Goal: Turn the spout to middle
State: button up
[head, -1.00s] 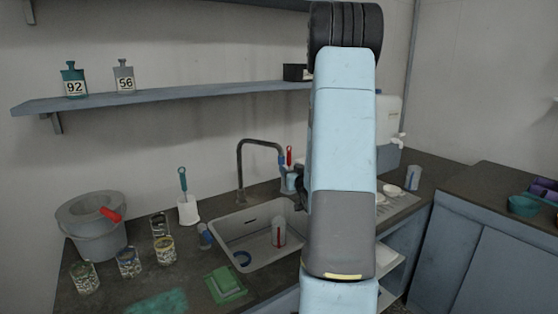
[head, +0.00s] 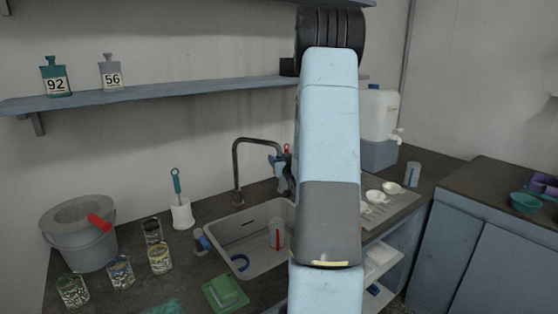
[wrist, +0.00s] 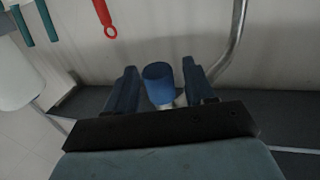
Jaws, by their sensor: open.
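The tap's grey bent spout (head: 258,140) rises behind the sink (head: 232,222). In the head view it reaches right, toward the sink's back right side. A blue cylinder, apparently the spout's tip (wrist: 158,82), stands between the fingers of my gripper (wrist: 162,76) in the wrist view. My gripper is open, one finger on each side, with narrow gaps visible. The grey pipe (wrist: 233,50) curves down behind the right finger. In the head view my gripper (head: 287,168) is at the spout's end, mostly hidden by my arm.
A brush holder (head: 182,214), jars (head: 160,258) and a bucket (head: 80,240) stand left. A red handle (wrist: 104,14) shows near my gripper. White dishes (head: 375,196) lie right.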

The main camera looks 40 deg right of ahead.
jog(key=shift+c, duration=0.4)
grip_shut()
